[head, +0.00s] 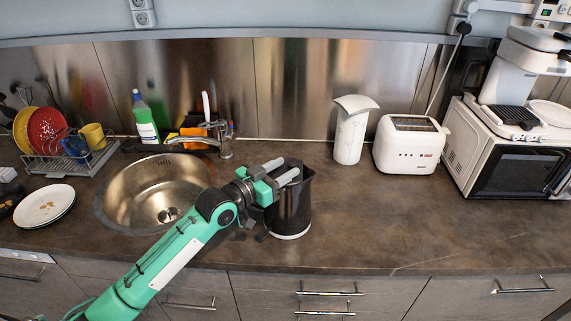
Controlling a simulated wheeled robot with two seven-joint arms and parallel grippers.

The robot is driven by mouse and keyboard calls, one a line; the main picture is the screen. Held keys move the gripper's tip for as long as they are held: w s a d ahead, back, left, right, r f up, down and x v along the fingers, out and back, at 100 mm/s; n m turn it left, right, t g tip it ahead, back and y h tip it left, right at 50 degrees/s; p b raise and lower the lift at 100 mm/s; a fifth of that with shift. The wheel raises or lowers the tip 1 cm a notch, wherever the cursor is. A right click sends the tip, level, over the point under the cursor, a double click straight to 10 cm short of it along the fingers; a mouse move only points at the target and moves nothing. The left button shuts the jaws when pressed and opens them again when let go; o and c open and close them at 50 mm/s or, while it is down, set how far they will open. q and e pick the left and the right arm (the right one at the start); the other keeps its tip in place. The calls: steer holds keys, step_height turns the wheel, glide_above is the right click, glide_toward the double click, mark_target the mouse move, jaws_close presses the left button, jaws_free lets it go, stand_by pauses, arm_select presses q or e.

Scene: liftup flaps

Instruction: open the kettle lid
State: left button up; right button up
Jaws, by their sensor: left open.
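A dark kettle (290,212) with a pale base ring stands upright on the counter, right of the sink. My left gripper (284,172) is over the top of the kettle, its fingers pointing right across the lid area. The gripper is open. It covers much of the kettle's top and left side, so I cannot tell the lid's state or whether the fingers touch it. My right gripper is not in the head view.
The sink (118,215) lies left of the kettle, with a faucet (215,137) behind. A white container (350,138), a toaster (410,144) and a microwave (512,170) stand to the right. The counter (400,225) right of the kettle is clear.

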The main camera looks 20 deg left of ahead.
arm_select(q)
steer(key=shift+w+d, duration=0.35)
steer(key=shift+w, duration=0.15)
jaws_close()
